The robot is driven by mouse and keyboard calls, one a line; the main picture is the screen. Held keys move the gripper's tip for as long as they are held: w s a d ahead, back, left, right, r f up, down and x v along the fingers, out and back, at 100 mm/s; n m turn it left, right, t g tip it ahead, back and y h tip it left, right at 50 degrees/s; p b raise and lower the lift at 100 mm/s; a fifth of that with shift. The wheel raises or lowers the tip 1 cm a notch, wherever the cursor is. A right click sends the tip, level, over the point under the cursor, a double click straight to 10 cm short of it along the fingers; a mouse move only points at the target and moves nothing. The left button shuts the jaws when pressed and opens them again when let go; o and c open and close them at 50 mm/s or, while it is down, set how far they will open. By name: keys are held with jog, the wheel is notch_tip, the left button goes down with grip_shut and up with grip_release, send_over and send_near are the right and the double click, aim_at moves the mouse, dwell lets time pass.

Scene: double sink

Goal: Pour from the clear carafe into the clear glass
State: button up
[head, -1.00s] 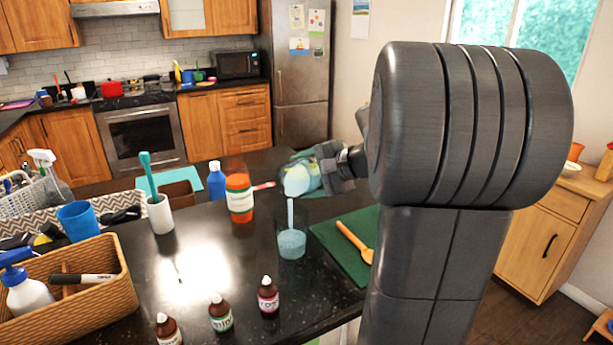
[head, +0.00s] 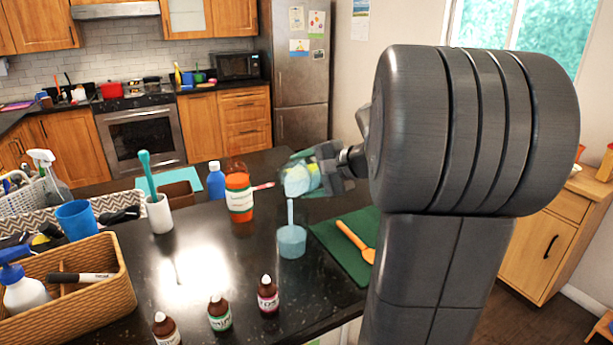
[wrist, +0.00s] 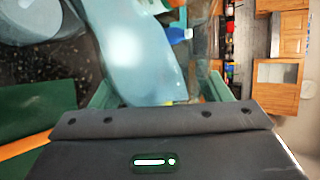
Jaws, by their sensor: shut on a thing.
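The clear carafe (head: 298,180) is tipped well over towards the left, with pale blue liquid inside. My gripper (head: 325,172) is shut on it from the right. In the wrist view the carafe (wrist: 145,65) fills the space between the green fingers, and its liquid runs towards the upper left. The clear glass (head: 292,243) stands upright on the dark counter, below the carafe, and holds pale blue liquid. A thin pale blue vertical streak, apparently falling liquid, reaches down into it. The glass also shows at the upper left of the wrist view (wrist: 38,22). The carafe's mouth is hard to make out.
An orange bottle (head: 239,196) and a blue bottle (head: 216,181) stand left of the glass. A green board (head: 335,240) with an orange spoon (head: 355,240) lies to its right. Several small brown bottles line the front, beside a wicker caddy (head: 90,290). The counter's middle left is clear.

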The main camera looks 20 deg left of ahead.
aim_at(303, 190)
jog(key=shift+r+p, duration=0.1)
jog(key=shift+p, duration=0.25)
jog(key=shift+s+f+m+g+p, duration=0.1)
jog(key=shift+f+m+g+p, duration=0.25)
jog(key=shift+p, duration=0.7)
jog(key=f+m+g+p, duration=0.1)
jog(key=p, duration=0.1)
jog(key=g+p, duration=0.1)
jog(key=shift+s+f+m+p, duration=0.25)
jog(key=shift+f+m+p, duration=0.1)
jog(key=shift+f, duration=0.05)
jog(key=shift+f+m+g+p, duration=0.3)
jog(key=shift+f+p, duration=0.15)
jog(key=shift+f, duration=0.1)
jog(key=shift+r+m+g+h+p, duration=0.35)
jog(key=shift+r+p, duration=0.3)
jog(key=shift+p, duration=0.6)
jog(key=shift+b, duration=0.4)
jog(key=shift+s+r+m+g, duration=0.1)
jog(key=shift+r+m+g, duration=2.1)
jog(key=shift+r, duration=0.15)
